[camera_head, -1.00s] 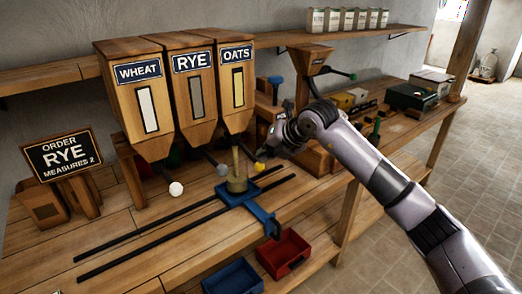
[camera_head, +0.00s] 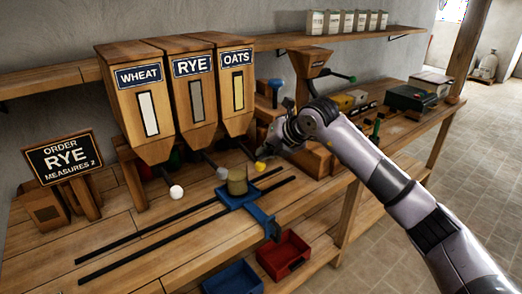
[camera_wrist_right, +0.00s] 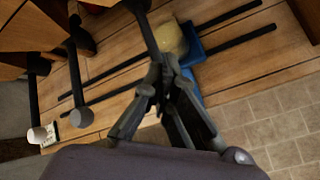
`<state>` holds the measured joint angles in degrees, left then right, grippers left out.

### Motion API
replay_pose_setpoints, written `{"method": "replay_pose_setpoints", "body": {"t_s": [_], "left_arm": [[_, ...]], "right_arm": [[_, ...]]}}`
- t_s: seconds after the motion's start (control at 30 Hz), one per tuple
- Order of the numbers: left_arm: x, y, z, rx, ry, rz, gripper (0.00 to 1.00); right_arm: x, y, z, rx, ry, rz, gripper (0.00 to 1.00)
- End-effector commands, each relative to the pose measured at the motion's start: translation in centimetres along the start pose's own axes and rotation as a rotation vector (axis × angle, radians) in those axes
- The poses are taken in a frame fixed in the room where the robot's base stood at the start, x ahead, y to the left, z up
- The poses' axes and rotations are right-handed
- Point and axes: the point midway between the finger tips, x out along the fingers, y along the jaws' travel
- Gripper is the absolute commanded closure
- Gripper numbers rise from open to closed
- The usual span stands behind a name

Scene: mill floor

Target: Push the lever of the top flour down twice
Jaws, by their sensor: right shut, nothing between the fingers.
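Three wooden hoppers stand in a row: WHEAT (camera_head: 138,100), RYE (camera_head: 193,95) and OATS (camera_head: 237,85). Their levers end in a white knob (camera_head: 176,192), a grey knob (camera_head: 222,172) and a yellow knob (camera_head: 260,166). A tan cup (camera_head: 237,182) sits on a blue carriage (camera_head: 238,199) under the OATS hopper. My right gripper (camera_head: 270,145) is shut and empty, just above the yellow knob; contact cannot be told. In the right wrist view its fingers (camera_wrist_right: 165,78) are together beside a black lever rod (camera_wrist_right: 146,30). My left gripper is not in view.
A sign (camera_head: 62,158) reads ORDER RYE, MEASURES 2. Two black rails (camera_head: 150,237) cross the bench. A red bin (camera_head: 284,255) and a blue bin (camera_head: 233,279) are at the bench front. A smaller wooden hopper (camera_head: 311,66) stands behind my right arm.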

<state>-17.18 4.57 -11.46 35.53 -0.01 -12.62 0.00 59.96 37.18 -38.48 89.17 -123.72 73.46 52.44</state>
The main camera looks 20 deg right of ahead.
Motion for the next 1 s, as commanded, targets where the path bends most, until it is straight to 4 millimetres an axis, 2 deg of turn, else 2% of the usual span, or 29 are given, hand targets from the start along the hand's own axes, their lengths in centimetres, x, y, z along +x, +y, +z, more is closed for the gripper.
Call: {"method": "replay_pose_setpoints", "body": {"t_s": [0.63,1.0], "left_arm": [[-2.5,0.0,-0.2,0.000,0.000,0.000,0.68],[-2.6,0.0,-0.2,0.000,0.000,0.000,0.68]], "right_arm": [[-2.8,2.1,2.1,0.000,0.000,0.000,1.00],[-3.0,2.2,2.2,0.000,0.000,0.000,1.00]]}}
